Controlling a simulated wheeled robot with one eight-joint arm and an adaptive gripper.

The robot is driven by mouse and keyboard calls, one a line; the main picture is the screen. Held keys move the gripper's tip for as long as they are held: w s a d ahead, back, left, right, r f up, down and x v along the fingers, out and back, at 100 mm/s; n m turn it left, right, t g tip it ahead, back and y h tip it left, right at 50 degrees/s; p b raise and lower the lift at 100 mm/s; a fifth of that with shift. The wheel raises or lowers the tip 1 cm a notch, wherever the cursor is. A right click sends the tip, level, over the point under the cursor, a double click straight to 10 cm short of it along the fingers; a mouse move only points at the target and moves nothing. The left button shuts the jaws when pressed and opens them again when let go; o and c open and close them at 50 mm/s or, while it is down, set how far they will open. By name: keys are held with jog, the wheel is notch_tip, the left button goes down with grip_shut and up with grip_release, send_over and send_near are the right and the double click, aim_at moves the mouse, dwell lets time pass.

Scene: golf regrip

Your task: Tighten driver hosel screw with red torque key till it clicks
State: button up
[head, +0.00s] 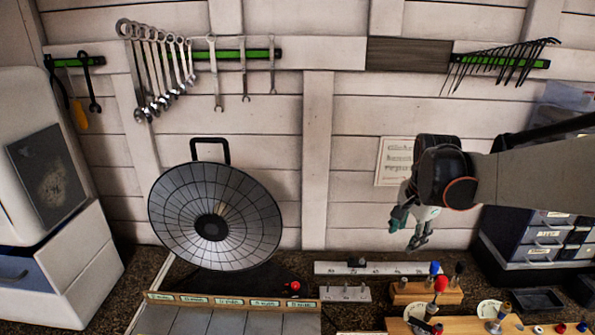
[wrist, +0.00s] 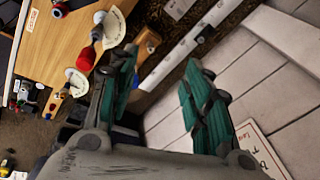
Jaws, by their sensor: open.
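My gripper (head: 408,236) is open and empty. It hangs in front of the back wall, above the bench's right half. In the wrist view its two green-padded fingers stand apart (wrist: 160,68). A red-handled tool (head: 440,284), which looks like the red torque key, stands upright below and slightly right of my gripper. In the wrist view a red handle (wrist: 85,58) shows left of the fingers, apart from them. A blue-handled tool (head: 435,268) stands close behind it in a wooden block (head: 408,293). I cannot make out the driver head or its hosel screw.
A wooden board (head: 465,327) with round white labels lies at the front right. A white rail (head: 380,268) runs along the back. A large round black-ribbed reflector (head: 214,216) stands left. Drawer boxes (head: 545,235) stand right. A small red item (head: 295,286) lies near the compartment rack (head: 230,302).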

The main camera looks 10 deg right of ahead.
aim_at(443, 277)
jog(key=s+d+r+m+g+y+p, duration=0.1)
jog(key=s+d+r+m+g+p, duration=0.25)
jog(key=s+d, duration=0.45)
jog(key=shift+t, duration=0.45)
jog(key=f, duration=1.4)
jog(key=shift+w+a, duration=0.1)
jog(key=shift+a, duration=0.1)
grip_shut()
jog(key=m+b, duration=0.1)
jog(key=m, duration=0.2)
jog(key=shift+f+b, duration=0.1)
jog(key=shift+b, duration=0.2)
jog(key=shift+m, duration=1.45)
